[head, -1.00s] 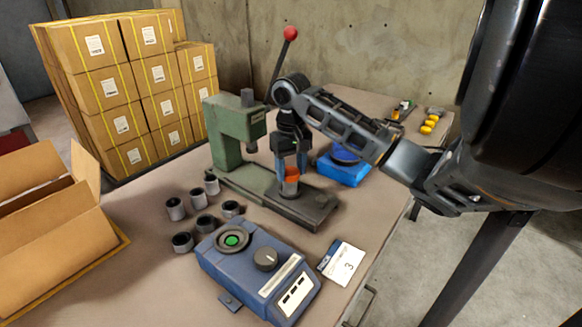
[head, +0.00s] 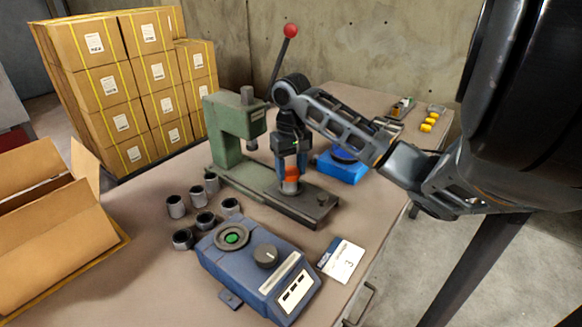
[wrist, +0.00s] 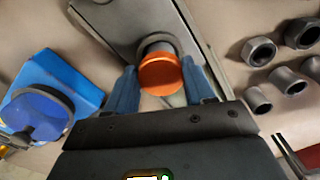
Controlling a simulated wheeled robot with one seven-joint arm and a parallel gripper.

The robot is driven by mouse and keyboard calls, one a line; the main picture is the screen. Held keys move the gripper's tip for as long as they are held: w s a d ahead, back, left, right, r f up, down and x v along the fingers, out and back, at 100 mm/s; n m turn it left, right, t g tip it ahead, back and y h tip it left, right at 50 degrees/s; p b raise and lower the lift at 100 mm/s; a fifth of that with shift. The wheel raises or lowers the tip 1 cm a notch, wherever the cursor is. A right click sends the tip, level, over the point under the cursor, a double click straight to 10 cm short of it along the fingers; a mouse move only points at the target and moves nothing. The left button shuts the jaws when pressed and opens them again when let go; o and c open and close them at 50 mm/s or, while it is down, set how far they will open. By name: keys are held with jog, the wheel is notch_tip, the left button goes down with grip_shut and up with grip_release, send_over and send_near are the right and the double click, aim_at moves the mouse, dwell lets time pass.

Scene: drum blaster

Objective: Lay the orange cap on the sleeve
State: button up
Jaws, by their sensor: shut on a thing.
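The orange cap (head: 292,173) is between the blue fingers of my gripper (head: 291,166), which is shut on it. In the wrist view the cap (wrist: 160,73) sits between both fingertips. The grey sleeve (head: 290,187) stands upright on the base of the green press, directly under the cap. In the wrist view only part of the sleeve's rim (wrist: 157,47) shows past the cap. The cap is at the sleeve's top; I cannot tell whether they touch.
The green arbor press (head: 225,140) with a red-knobbed lever stands left of my gripper. Several loose grey sleeves (head: 205,220) and a blue control box (head: 258,270) are in front. A blue round-topped fixture (head: 343,167) stands to the right. An open carton (head: 50,240) is at the left.

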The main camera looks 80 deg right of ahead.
jog(key=o, duration=1.4)
jog(key=shift+r, duration=0.1)
jog(key=shift+r+p, duration=2.7)
jog(key=shift+r, duration=0.25)
